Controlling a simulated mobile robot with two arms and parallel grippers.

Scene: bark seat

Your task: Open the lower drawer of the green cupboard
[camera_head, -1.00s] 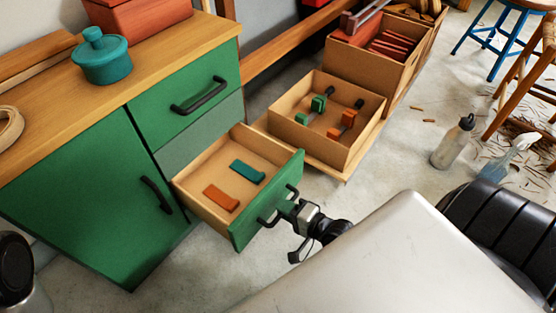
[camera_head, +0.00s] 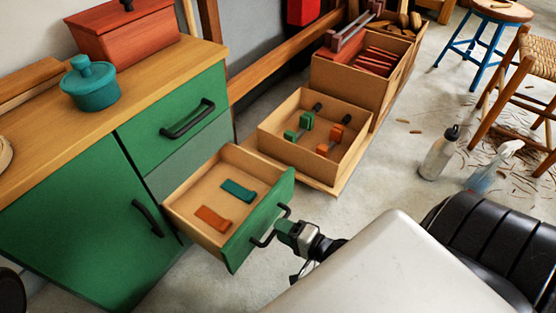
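The green cupboard (camera_head: 75,225) with a wooden top stands at the left. Its lower drawer (camera_head: 238,238) is pulled well out. The drawer holds an orange piece (camera_head: 212,218) and a teal piece (camera_head: 238,190). The drawer has a black bar handle (camera_head: 263,242) on its green front. My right gripper (camera_head: 290,234) is at this handle, just on its outer side. Its fingertips are small and partly hidden, so I cannot tell whether they close around the bar. My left gripper is not in view.
An upper green drawer (camera_head: 165,115) and a cupboard door with a handle (camera_head: 147,217) are closed. A wooden crate (camera_head: 275,125) with clamps stands right of the open drawer. A bottle (camera_head: 438,155), a spray bottle (camera_head: 490,172) and stools (camera_head: 485,45) stand on the floor. A teal pot (camera_head: 90,85) is on top.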

